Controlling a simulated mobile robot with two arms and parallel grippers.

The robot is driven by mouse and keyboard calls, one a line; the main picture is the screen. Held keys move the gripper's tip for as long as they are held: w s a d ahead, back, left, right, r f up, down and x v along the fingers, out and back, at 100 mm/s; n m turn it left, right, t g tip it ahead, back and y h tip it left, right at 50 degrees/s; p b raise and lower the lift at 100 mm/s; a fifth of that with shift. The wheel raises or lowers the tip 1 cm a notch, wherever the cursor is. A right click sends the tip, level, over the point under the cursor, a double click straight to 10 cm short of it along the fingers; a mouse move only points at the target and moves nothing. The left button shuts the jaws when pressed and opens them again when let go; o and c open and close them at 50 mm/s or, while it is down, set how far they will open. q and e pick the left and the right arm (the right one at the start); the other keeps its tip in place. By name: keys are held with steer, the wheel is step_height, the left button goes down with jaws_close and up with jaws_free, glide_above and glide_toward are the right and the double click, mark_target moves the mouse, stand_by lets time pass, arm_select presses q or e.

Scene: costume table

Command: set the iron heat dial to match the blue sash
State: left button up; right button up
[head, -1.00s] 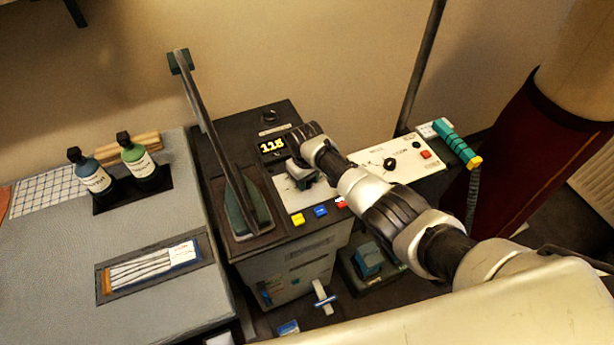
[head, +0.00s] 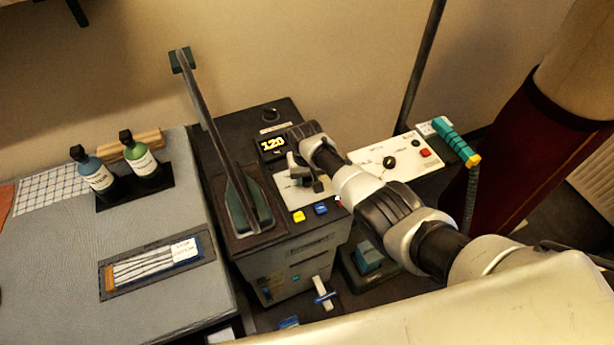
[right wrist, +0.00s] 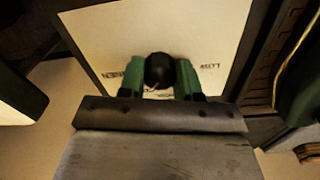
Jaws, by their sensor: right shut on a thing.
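The heat dial is a round black knob (right wrist: 160,70) on a white panel (right wrist: 105,30) with small dark lettering in the right wrist view. My right gripper (right wrist: 158,82) is shut on the knob, with one green fingertip on each side. In the head view my right gripper (head: 308,180) hides most of the knob. A framed tray (head: 108,278) on the grey table holds a pale, dark-striped thing with a blue edge and a printed card; I cannot tell whether this is the sash. My left gripper is not in view.
The upright iron (head: 248,205) stands left of the panel. Yellow (head: 298,216) and blue (head: 320,209) buttons lie in front. Two bottles (head: 95,175) stand on the grey table (head: 55,265). Another white control panel (head: 385,160) and a teal handle (head: 455,142) are at right.

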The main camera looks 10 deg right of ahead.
steer(key=o, duration=0.9)
steer(key=shift+r, duration=0.55)
step_height(320, 180, up, 10)
steer(key=shift+f+p, duration=0.15)
steer(key=shift+p, duration=0.25)
